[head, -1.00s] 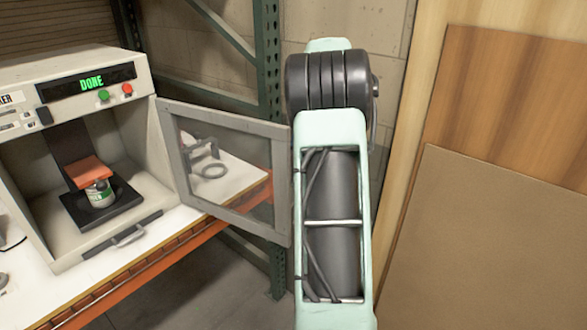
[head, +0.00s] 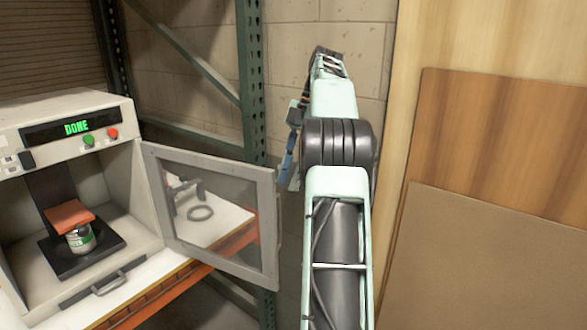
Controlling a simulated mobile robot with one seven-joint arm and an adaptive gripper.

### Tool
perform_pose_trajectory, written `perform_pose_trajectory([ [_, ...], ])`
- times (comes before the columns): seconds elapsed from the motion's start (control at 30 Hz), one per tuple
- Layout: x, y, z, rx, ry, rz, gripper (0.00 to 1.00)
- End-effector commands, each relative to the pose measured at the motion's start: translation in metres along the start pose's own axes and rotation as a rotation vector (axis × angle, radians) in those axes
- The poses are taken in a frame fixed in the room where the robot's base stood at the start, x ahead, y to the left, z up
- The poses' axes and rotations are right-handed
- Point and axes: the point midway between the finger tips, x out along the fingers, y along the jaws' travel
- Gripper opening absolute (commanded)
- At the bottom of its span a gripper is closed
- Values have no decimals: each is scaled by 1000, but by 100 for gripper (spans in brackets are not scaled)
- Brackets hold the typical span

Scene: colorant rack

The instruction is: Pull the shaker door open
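The shaker (head: 18,220) is a white cabinet on the left, with its front open. Its door (head: 210,158), a grey frame with a clear pane, stands swung wide open to the right. Inside, a small can (head: 80,240) with a green and white label stands on a black plate, under an orange pad (head: 69,215). My arm reaches up on the right, past the door's free edge. My gripper (head: 290,168) shows only in part, as a small dark and blue shape beside the arm, just above and right of the door's edge. Its fingers are too small to make out.
The display reads DONE, above a green button (head: 88,140) and a red button (head: 113,133). The white bench (head: 142,297) has an orange front beam. A green rack post (head: 251,80) stands behind the door. Wooden boards (head: 500,150) lean at the right.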

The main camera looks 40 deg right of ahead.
Motion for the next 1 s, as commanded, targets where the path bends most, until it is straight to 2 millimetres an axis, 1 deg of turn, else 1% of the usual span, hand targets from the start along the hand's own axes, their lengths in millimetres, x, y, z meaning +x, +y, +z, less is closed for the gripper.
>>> perform_pose_trajectory([
  [0.53, -19, -2, 2, 5, -2, 14, 26],
  [1.0, -20, -2, 1, 5, -3, 15, 26],
])
